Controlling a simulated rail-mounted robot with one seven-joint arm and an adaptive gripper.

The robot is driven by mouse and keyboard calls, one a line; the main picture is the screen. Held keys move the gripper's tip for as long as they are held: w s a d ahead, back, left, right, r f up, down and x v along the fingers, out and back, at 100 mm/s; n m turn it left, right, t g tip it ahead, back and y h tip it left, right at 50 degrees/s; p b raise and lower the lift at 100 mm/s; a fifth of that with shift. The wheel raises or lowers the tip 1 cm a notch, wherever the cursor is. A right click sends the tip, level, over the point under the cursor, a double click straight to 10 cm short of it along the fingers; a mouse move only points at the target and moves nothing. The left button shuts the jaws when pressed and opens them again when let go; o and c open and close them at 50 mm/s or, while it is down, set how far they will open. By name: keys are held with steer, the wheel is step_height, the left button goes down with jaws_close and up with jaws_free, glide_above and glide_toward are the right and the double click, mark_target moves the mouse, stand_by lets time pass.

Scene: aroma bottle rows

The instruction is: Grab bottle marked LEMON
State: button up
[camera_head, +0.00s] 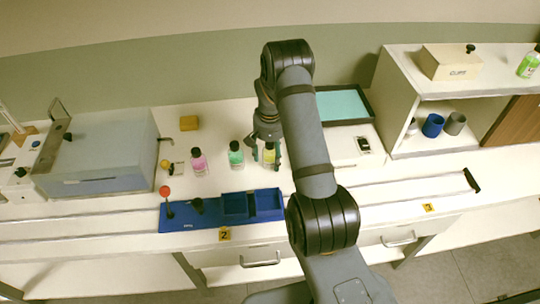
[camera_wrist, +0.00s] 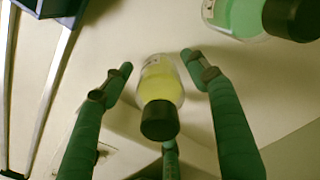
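The bottle with yellow liquid (camera_wrist: 162,82) and a black cap stands between the fingers of my gripper (camera_wrist: 157,85) in the wrist view. Its label is not readable. In the head view the yellow bottle (camera_head: 270,154) is partly hidden by my gripper (camera_head: 266,150). The fingers are spread around the bottle, with visible gaps on both sides. A green bottle (camera_head: 236,154) and a pink bottle (camera_head: 199,162) stand in a row to its left, both with black caps. The green bottle also shows at the top right of the wrist view (camera_wrist: 240,16).
A blue tray (camera_head: 206,221) lies in front of the bottles. A grey box machine (camera_head: 100,155) stands on the left. A teal-topped black tray (camera_head: 342,104) lies behind my arm. A white shelf (camera_head: 398,98) with cups stands on the right.

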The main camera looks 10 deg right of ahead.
steer(key=c, duration=1.3)
steer(key=shift+o, duration=0.2)
steer(key=shift+r, duration=0.15)
